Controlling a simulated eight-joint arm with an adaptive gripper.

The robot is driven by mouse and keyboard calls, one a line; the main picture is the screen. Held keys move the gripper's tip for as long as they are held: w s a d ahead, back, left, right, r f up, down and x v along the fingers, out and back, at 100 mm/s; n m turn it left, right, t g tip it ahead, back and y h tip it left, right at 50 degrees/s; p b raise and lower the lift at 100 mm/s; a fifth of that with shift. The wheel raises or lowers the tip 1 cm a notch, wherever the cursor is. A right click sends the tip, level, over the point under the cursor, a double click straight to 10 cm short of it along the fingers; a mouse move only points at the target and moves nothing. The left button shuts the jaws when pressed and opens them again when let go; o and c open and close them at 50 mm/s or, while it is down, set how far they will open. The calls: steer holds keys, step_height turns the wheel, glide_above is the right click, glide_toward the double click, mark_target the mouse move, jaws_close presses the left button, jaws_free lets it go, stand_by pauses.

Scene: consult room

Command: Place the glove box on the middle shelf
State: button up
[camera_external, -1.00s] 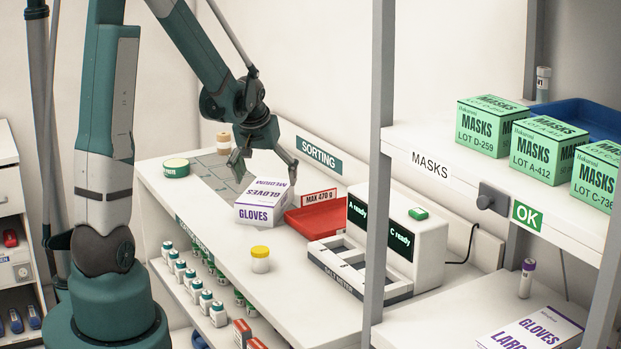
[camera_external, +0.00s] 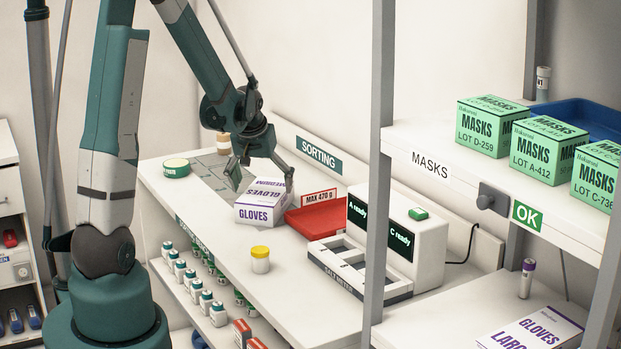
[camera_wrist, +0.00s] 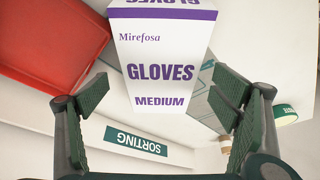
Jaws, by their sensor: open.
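The white glove box (camera_external: 262,207) with purple lettering lies on the sorting counter, left of the red tray. It also shows in the wrist view (camera_wrist: 160,55), marked "GLOVES MEDIUM". My gripper (camera_external: 262,178) is open, with its fingers lowered near the far end of the box. In the wrist view, the fingers of my gripper (camera_wrist: 165,105) stand on either side of the box's end, with a gap on each side. The shelf unit at right has an upper shelf labelled "MASKS" (camera_external: 430,165) and a lower shelf (camera_external: 450,318) bearing another glove box (camera_external: 532,330) marked "LARGE".
A red tray (camera_external: 312,219) stands right beside the box. A grey-white device (camera_external: 400,235) with displays is farther right. A yellow-lidded jar (camera_external: 260,262) stands in front. A grey shelf post (camera_external: 377,180) rises between counter and shelves. Several green mask boxes (camera_external: 490,128) occupy the upper shelf.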

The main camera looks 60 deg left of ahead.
mark_target(264, 192)
steer(key=shift+w+a+f, duration=0.1)
steer(key=shift+a+f, duration=0.05)
steer(key=shift+f, duration=0.25)
steer(key=shift+b+x, duration=0.55)
steer(key=shift+x, duration=2.05)
steer(key=shift+c, duration=0.4)
steer(key=c, duration=1.2)
steer(key=shift+r, duration=0.1)
steer(key=shift+c, duration=0.2)
steer(key=shift+r+p, duration=0.85)
steer(key=shift+r, duration=4.05)
